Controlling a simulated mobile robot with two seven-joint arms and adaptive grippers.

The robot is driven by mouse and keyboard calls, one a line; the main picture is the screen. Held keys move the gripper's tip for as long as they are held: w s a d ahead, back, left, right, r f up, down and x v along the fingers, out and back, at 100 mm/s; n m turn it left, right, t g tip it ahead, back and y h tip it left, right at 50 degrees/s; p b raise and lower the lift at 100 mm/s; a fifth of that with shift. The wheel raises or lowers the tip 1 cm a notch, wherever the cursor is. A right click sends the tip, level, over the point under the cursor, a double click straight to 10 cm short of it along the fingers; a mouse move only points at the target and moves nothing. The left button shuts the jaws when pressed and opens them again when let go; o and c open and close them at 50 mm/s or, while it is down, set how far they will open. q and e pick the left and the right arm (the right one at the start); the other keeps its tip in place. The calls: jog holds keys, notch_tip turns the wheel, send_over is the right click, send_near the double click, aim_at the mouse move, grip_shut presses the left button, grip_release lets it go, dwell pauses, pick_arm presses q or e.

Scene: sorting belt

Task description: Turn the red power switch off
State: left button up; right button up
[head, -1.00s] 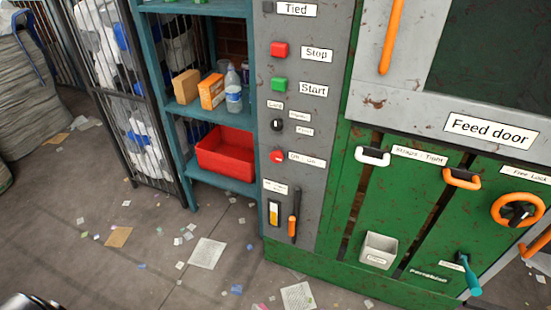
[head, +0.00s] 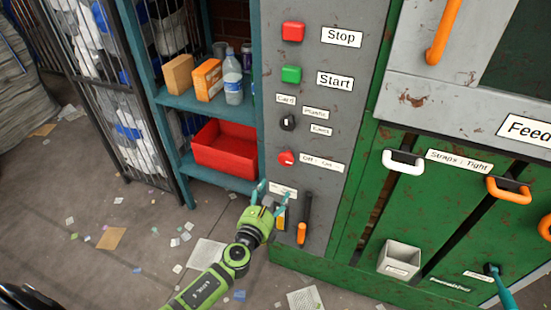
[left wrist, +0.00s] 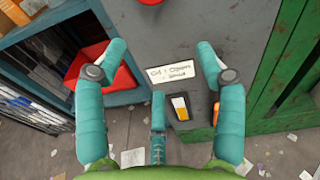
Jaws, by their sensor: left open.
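The red power switch (head: 287,158) is a round red knob on the grey control panel, beside a label that reads "Off" and "On". A red round part at the top edge of the left wrist view (left wrist: 151,2) may be this knob, but it is cut off. My left gripper (head: 270,191) is open and empty in front of the panel's lower part, below the red knob and apart from it. In the left wrist view its teal fingers (left wrist: 160,60) stand wide apart, with a small white label between them. My right gripper is not in view.
A red stop button (head: 293,31), green start button (head: 291,74) and black selector knob (head: 288,123) sit above on the panel. An orange-handled lever (head: 303,225) is close right of my gripper. A shelf with a red bin (head: 226,150) stands left.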

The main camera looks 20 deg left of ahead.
aim_at(285, 162)
pick_arm(q)
jog(key=w+r+m, duration=0.1)
jog(key=w, duration=0.1)
jog(key=w+r+t, duration=0.1)
jog(key=w+r, duration=0.1)
jog(key=w, duration=0.1)
jog(key=w+r+m, duration=0.1)
jog(key=w, duration=0.1)
jog(key=shift+w+d+r+m+b, duration=0.15)
jog(key=shift+d+r+m+b, duration=0.15)
jog(key=shift+d+b, duration=0.1)
jog(key=shift+w, duration=0.6)
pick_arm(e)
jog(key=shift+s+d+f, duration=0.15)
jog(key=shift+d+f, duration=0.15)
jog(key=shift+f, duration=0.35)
